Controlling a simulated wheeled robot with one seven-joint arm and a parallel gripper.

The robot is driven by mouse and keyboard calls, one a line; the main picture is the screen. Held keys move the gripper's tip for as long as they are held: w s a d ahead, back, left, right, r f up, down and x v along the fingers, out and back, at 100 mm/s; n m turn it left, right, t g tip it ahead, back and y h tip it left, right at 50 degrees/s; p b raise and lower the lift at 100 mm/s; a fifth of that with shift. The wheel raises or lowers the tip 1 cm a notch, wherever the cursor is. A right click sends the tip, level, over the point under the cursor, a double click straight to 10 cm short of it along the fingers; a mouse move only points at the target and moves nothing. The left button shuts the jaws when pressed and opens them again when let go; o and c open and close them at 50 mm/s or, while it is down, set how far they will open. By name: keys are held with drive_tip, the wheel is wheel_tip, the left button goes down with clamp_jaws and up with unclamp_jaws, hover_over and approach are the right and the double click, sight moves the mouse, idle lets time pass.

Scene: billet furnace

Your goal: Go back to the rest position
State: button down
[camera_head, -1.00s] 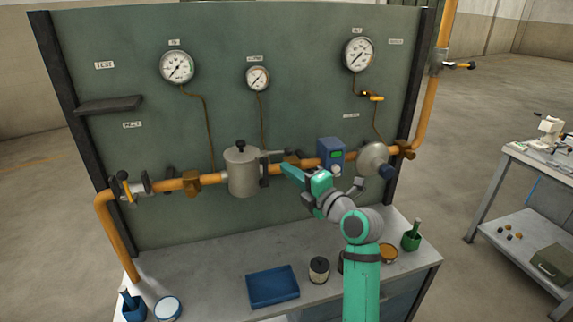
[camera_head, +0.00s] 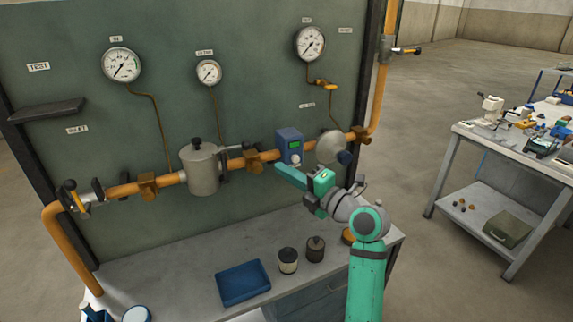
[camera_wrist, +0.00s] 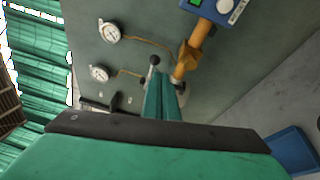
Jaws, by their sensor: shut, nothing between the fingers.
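My gripper (camera_head: 283,171) is at the end of my green and grey arm, in front of the pipe rig in the head view. Its fingers are together with nothing between them, and they point left and a little up toward the pipe. In the wrist view the closed green fingers (camera_wrist: 161,98) reach away from me, with the orange pipe (camera_wrist: 190,58) beyond them.
The grey cylinder (camera_head: 201,170) and the round silver regulator (camera_head: 331,147) sit on the pipe near my arm. A blue tray (camera_head: 243,284) and two small jars (camera_head: 288,261) stand on the bench below. A side table (camera_head: 500,148) stands at right, with open floor between.

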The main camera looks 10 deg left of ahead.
drive_tip(key=s+d+f+m+t+h, duration=0.15)
drive_tip(key=s+f+m+h, duration=0.35)
drive_tip(key=f+m, duration=0.65)
drive_tip(key=s+d+f+m+t+h, duration=0.1)
drive_tip(key=s+f+m+t+h, duration=0.4)
drive_tip(key=f, duration=1.2)
drive_tip(key=s+d+f+m+g+h, duration=0.1)
drive_tip(key=s+f+m, duration=0.35)
drive_tip(key=s, duration=0.45)
drive_tip(key=s+d+f+m+g+h, duration=0.15)
drive_tip(key=s+f+m, duration=0.3)
drive_tip(key=s, duration=0.45)
drive_tip(key=s+d+r+m+h, duration=0.1)
drive_tip(key=s+d+r+m, duration=0.1)
drive_tip(key=s, duration=1)
drive_tip(key=s+d+r+m+h, duration=0.1)
drive_tip(key=s+r+m, duration=0.1)
drive_tip(key=s, duration=1.1)
drive_tip(key=shift+d+r+m, duration=0.35)
drive_tip(key=shift+m, duration=0.2)
